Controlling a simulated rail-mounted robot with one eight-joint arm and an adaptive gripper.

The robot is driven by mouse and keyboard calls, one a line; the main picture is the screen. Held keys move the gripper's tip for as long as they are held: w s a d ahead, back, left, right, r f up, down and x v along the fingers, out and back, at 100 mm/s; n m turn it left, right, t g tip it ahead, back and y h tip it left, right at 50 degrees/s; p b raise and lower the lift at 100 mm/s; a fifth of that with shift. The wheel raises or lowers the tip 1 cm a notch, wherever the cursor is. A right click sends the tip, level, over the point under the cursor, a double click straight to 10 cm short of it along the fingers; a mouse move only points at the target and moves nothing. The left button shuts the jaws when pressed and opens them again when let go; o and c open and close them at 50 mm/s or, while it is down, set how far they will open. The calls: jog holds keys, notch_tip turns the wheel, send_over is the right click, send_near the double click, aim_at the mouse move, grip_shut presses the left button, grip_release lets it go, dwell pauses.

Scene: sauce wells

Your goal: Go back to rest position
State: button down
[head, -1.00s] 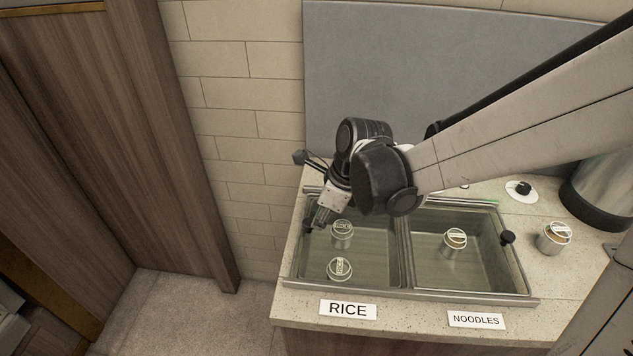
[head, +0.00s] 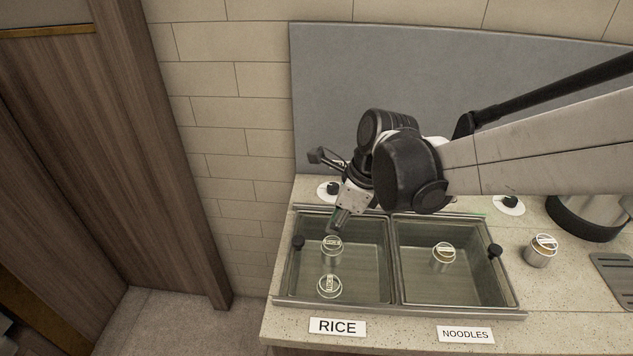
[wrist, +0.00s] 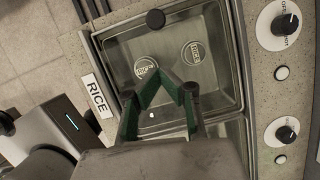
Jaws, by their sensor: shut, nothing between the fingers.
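My gripper (head: 335,226) is shut and empty. It hangs over the back part of the left well (head: 357,290), above and behind two silver cans with lettered lids. The back can (head: 332,252) and the front can (head: 329,286) both stand in that well. In the wrist view the green fingers (wrist: 158,77) meet at their tips, in front of the well with the two cans (wrist: 194,53). Their height above the cans is hard to tell.
The right well (head: 415,280), behind the NOODLES label (head: 466,334), holds one can (head: 443,257). The RICE label (head: 338,327) is in front of the left well. Another can (head: 541,250) and a steel pot (head: 590,215) stand on the counter at right. A grey panel (head: 400,80) rises behind.

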jog(key=s+d+r+n+t+h, duration=0.3)
jog(key=s+d+r+n+t, duration=0.3)
jog(key=n, duration=1.5)
jog(key=s+d+r, duration=0.3)
jog(key=s+d, duration=0.2)
jog(key=d, duration=0.1)
jog(key=shift+s+d+n, duration=0.15)
jog(key=shift+s+n, duration=0.05)
jog(key=shift+n, duration=0.2)
